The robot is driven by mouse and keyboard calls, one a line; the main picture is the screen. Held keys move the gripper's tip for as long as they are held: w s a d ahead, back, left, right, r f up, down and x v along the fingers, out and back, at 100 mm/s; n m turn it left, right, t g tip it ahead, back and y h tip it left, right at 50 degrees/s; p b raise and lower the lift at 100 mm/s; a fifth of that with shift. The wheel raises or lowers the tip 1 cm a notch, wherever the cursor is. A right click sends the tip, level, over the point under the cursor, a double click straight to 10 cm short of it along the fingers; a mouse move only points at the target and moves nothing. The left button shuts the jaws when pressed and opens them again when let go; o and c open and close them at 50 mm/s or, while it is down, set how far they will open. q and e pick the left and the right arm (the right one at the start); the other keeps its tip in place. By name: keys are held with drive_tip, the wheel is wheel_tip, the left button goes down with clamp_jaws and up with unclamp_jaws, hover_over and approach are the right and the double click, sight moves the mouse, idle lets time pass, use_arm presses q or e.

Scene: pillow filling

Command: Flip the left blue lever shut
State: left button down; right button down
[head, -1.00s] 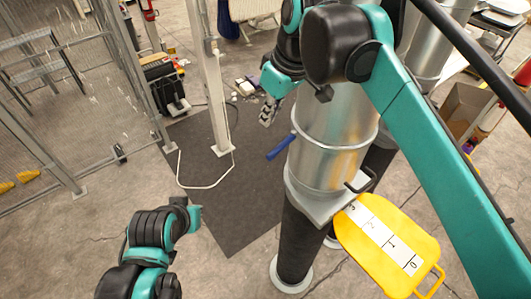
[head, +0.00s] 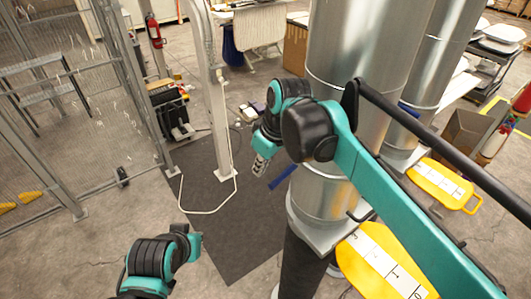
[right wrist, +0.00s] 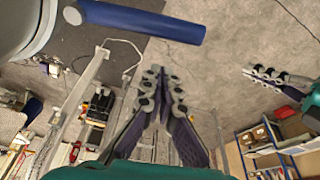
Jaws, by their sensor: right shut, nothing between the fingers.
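The left blue lever (head: 282,177) sticks out from the left side of the big metal cylinder (head: 325,193), sloping down to the left. In the right wrist view, the blue lever (right wrist: 140,20) runs across the top, attached beside the cylinder at the upper left. My right gripper (head: 259,166) hangs just left of the lever, apart from it, fingers pointing down. In the right wrist view, my right gripper (right wrist: 160,75) has its fingertips together and empty, below the lever in the picture. My left gripper (right wrist: 262,73) shows at the right there; its jaw state is unclear.
A yellow paddle (head: 378,262) with a white numbered strip sits below the cylinder's front. A second cylinder and yellow paddle (head: 440,185) stand to the right. A white post (head: 219,110) rises from a dark mat (head: 225,235). A mesh fence (head: 100,120) stands at left.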

sight(284, 175)
drive_tip(key=d, duration=0.1)
drive_tip(key=s+p, duration=0.1)
drive_tip(key=s+d, duration=0.1)
drive_tip(key=shift+s+d+r, duration=0.2)
drive_tip(key=shift+d+r, duration=0.05)
drive_tip(key=shift+d, duration=0.1)
drive_tip(key=shift+s+d, duration=0.1)
